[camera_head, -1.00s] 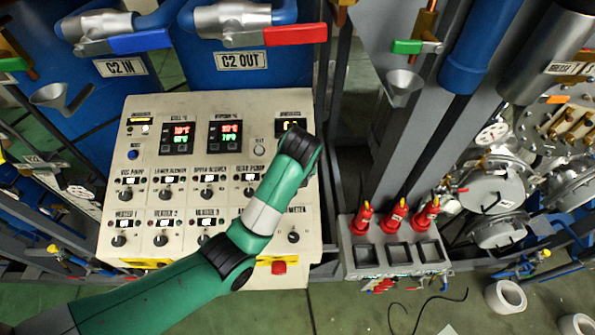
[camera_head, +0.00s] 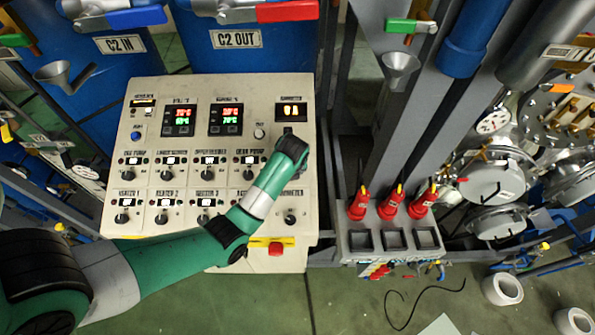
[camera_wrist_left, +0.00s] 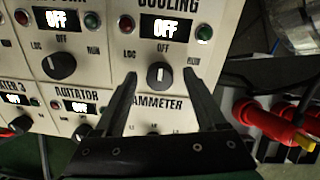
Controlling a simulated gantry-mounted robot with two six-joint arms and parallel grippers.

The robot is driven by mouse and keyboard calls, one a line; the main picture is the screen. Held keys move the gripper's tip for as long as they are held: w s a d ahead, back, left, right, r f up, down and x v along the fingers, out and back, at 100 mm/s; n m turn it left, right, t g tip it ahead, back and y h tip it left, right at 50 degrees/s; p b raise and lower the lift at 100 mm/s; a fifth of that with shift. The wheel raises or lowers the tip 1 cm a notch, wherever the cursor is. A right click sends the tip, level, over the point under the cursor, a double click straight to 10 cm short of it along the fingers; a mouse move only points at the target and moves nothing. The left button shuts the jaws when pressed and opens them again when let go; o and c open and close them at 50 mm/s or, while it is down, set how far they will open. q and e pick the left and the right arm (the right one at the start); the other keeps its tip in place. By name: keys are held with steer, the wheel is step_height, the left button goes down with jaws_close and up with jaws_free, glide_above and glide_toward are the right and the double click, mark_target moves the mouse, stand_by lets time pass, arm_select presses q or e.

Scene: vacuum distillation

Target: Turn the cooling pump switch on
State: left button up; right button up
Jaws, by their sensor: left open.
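The cooling switch (camera_wrist_left: 160,73) is a black round knob with a pale pointer, under the COOLING label in the left wrist view. Its pointer is upright toward OFF, and the display (camera_wrist_left: 172,29) above it reads OFF. My left gripper (camera_wrist_left: 161,84) is open, with one finger on each side of the knob; whether either finger touches it I cannot tell. In the head view my green left arm (camera_head: 185,255) reaches over the control panel (camera_head: 180,90), and its wrist (camera_head: 292,148) hides the cooling switch and the gripper. My right gripper is not in view.
Other knobs sit close by, including one at the left (camera_wrist_left: 61,65) and the ammeter row below. Red-handled tools (camera_head: 390,205) stand in a grey rack right of the panel. A red emergency button (camera_head: 276,248) is at the panel's lower edge.

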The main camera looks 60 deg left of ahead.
arm_select(q)
steer(key=shift+f, duration=0.2)
jaws_close()
steer(key=shift+m, duration=0.4)
steer(key=m, duration=0.5)
steer(key=shift+r+m, duration=0.1)
steer(key=shift+m, duration=0.3)
steer(key=m, duration=0.5)
steer(key=shift+d, duration=0.1)
steer(key=shift+m, duration=0.3)
